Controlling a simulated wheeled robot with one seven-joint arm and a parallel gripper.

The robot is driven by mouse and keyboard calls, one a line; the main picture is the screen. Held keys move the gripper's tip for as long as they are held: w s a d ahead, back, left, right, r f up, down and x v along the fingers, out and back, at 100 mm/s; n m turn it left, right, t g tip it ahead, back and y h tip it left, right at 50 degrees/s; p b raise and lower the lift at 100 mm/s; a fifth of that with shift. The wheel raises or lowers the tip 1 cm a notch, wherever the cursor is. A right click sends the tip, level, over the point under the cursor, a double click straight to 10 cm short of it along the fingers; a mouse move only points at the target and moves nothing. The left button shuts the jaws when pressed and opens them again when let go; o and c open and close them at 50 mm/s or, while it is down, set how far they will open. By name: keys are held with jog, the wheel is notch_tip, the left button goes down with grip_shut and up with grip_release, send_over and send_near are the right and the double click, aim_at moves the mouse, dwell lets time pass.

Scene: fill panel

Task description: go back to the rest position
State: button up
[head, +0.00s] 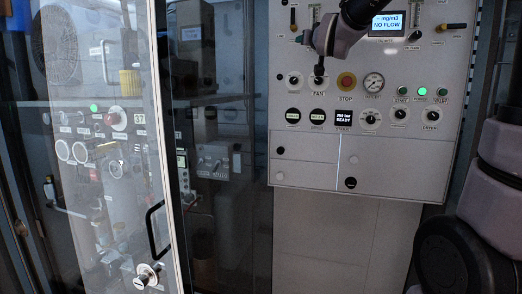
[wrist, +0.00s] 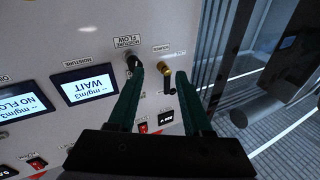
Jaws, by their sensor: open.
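My gripper (wrist: 158,78) shows in the wrist view as two green fingers, apart, with nothing held between them. They point at the panel face. The left fingertip appears close to the black moisture flow knob (wrist: 134,62); I cannot tell whether they touch. A brass fitting (wrist: 165,69) marked source shows between the fingertips.
The panel carries a red stop button (head: 346,82), a gauge (head: 373,83) and a "NO FLOW" display (head: 388,24). A "WAIT" display (wrist: 85,87) is left of my fingers. A glass door with a black handle (head: 154,230) stands at left. Floor (wrist: 280,140) shows at right in the wrist view.

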jog(key=s+d+f+m+g, duration=0.1)
jog(key=s+d+f+g, duration=0.2)
jog(key=s+f, duration=0.4)
jog(key=s+d+f+m+g, duration=0.1)
jog(key=s+d+f+g, duration=0.3)
jog(key=s+f, duration=0.3)
jog(key=s+d+f+m+g, duration=0.2)
jog(key=s+f+g, duration=0.3)
jog(key=s, duration=1)
notch_tip(320, 180, down, 2)
jog(key=shift+s+d+f, duration=0.1)
jog(key=shift+s+d, duration=0.2)
jog(key=shift+d, duration=0.4)
jog(key=shift+s, duration=0.1)
jog(key=shift+s, duration=0.1)
